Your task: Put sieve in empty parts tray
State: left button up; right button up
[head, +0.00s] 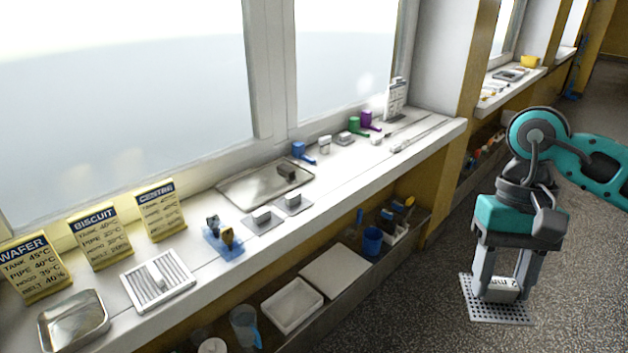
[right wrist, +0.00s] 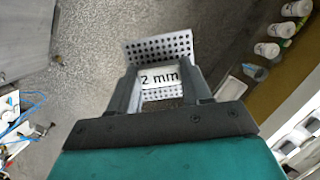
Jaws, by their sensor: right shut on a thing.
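The sieve (head: 497,313) is a flat perforated metal plate with a white block handle marked "2 mm". My right gripper (head: 502,287) is shut on that handle and holds the sieve in the air over the speckled floor, right of the counter. In the right wrist view, the sieve (right wrist: 160,48) shows its holes beyond the fingers, with the label between them. A small metal tray (head: 73,320) at the counter's near left end looks empty. A larger metal tray (head: 235,192) at the middle back holds a dark block. My left gripper is out of view.
Yellow signs (head: 101,236) stand along the window. A white slatted rack (head: 158,280), a blue holder (head: 222,240) and small plates (head: 263,220) sit on the counter. A lower shelf holds a white tray (head: 292,305), a pale board (head: 333,268) and a blue cup (head: 373,240).

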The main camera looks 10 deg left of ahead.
aim_at(266, 183)
jog(key=u, duration=1.3)
jog(key=i+l+u, duration=0.1)
jog(key=l+u, duration=0.3)
jog(key=l, duration=0.2)
jog(key=i+l, duration=0.1)
jog(key=l, duration=0.65)
jog(key=i+l, duration=0.3)
jog(key=i, duration=0.2)
